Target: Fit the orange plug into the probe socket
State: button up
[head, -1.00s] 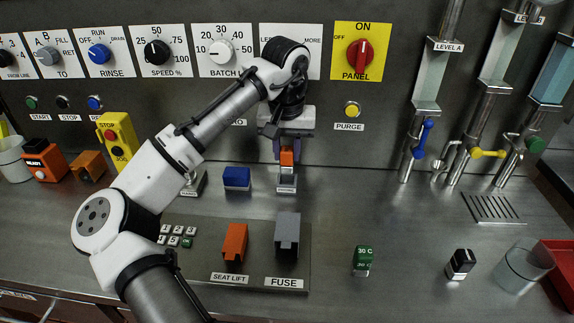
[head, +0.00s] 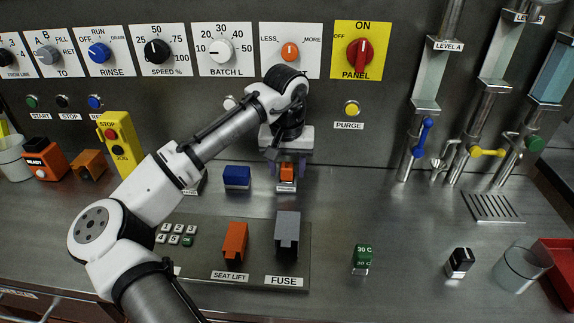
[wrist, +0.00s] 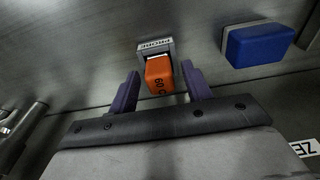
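The orange plug (head: 287,173), marked "60 C" in the wrist view (wrist: 160,78), sits in the grey probe socket (head: 286,187). The socket's "PROBE" label and frame show beyond the plug in the wrist view (wrist: 154,45). The plug looks roughly straight in the socket; how deep it sits is hard to tell. My gripper (head: 286,165) is open. In the wrist view its two purple fingers (wrist: 160,83) stand on either side of the plug with a visible gap on both sides, not touching it.
A blue block (head: 237,177) stands just left of the socket; it is at the right in the wrist view (wrist: 257,44). The fuse (head: 287,232) and seat lift (head: 235,243) blocks stand in front. A green "30 C" plug (head: 363,257) is front right. The counter right of the socket is clear.

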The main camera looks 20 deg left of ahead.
notch_tip(320, 180, up, 12)
jog(key=s, duration=0.1)
jog(key=shift+s+d+r+b, duration=0.15)
jog(key=shift+s+d+b, duration=0.05)
jog(key=shift+b, duration=0.1)
dwell(0.3)
